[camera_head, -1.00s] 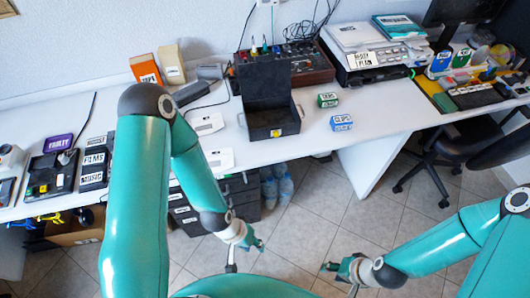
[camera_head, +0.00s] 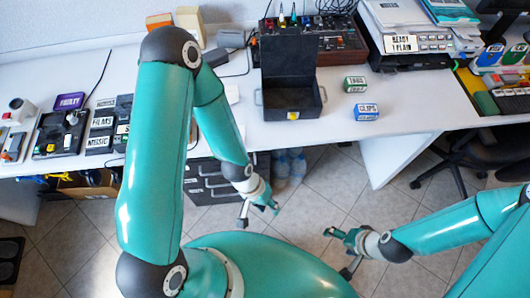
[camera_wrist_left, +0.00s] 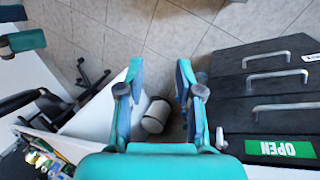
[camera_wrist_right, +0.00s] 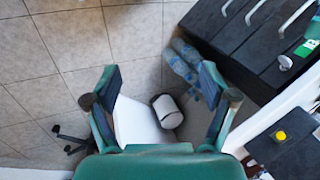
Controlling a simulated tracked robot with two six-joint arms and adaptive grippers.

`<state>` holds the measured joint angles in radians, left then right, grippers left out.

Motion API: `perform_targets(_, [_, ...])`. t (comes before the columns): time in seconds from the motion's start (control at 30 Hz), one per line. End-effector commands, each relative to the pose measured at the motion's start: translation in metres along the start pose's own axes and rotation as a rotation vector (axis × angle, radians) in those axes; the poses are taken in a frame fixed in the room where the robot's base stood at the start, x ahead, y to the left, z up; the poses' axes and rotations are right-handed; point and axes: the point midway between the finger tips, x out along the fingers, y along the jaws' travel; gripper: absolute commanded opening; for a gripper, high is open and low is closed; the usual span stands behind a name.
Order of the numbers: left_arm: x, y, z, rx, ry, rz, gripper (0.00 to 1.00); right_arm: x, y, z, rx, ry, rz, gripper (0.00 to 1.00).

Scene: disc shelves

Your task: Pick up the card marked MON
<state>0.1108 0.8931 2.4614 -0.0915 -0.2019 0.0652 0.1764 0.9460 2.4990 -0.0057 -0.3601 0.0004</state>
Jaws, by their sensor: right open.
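I cannot make out a card marked MON in any view. My left gripper (camera_head: 262,205) is in front of the desk, over the floor. In the left wrist view its two fingers (camera_wrist_left: 160,75) stand apart with nothing between them. My right gripper (camera_head: 338,250) is also in front of the desk, over the floor, to the right of the left one. In the right wrist view its fingers (camera_wrist_right: 160,85) are spread wide and empty.
The white desk (camera_head: 330,92) holds an open black box (camera_head: 290,100), a green-labelled block (camera_head: 355,84), a CLIPS block (camera_head: 367,112), a printer-like device (camera_head: 410,45) and dark cases (camera_head: 100,122). Black drawers (camera_head: 210,182) and bottles (camera_head: 290,165) are below. A chair (camera_head: 465,160) stands at right.

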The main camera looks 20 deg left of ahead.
Motion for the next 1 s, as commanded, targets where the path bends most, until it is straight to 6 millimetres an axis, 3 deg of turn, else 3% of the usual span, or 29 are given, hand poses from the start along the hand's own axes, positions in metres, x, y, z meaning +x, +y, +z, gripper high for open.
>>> perform_targets(0.03, [0.013, 0.004, -0.005, 0.057, -0.025, -0.002, 0.36, 0.02, 0.007, 0.0, 0.0, -0.001, 0.0, 0.98])
perform_targets(0.1, [0.017, 0.011, -0.008, 0.142, -0.082, -0.025, 0.36, 0.039, 0.014, 0.0, 0.0, -0.001, 0.0, 0.98])
perform_targets(0.27, [0.013, 0.011, -0.02, 0.361, -0.195, -0.219, 0.36, 0.087, 0.032, 0.0, 0.0, -0.001, 0.0, 0.98])
perform_targets(0.37, [-0.008, 0.003, -0.038, 0.461, -0.204, -0.429, 0.36, 0.116, 0.042, 0.0, 0.0, -0.001, 0.0, 0.98])
perform_targets(0.5, [-0.057, -0.002, -0.069, 0.512, -0.112, -0.735, 0.36, 0.148, 0.053, -0.001, 0.0, -0.001, 0.0, 0.98])
perform_targets(0.73, [-0.131, 0.006, -0.092, 0.463, 0.084, -1.036, 0.36, 0.174, 0.063, -0.001, 0.0, 0.0, 0.0, 0.98])
perform_targets(0.83, [-0.145, 0.009, -0.093, 0.444, 0.122, -1.081, 0.36, 0.176, 0.063, -0.001, 0.0, 0.0, 0.0, 0.98])
perform_targets(1.0, [-0.151, 0.009, -0.094, 0.439, 0.128, -1.093, 0.36, 0.174, 0.063, -0.001, 0.0, 0.0, 0.0, 0.98])
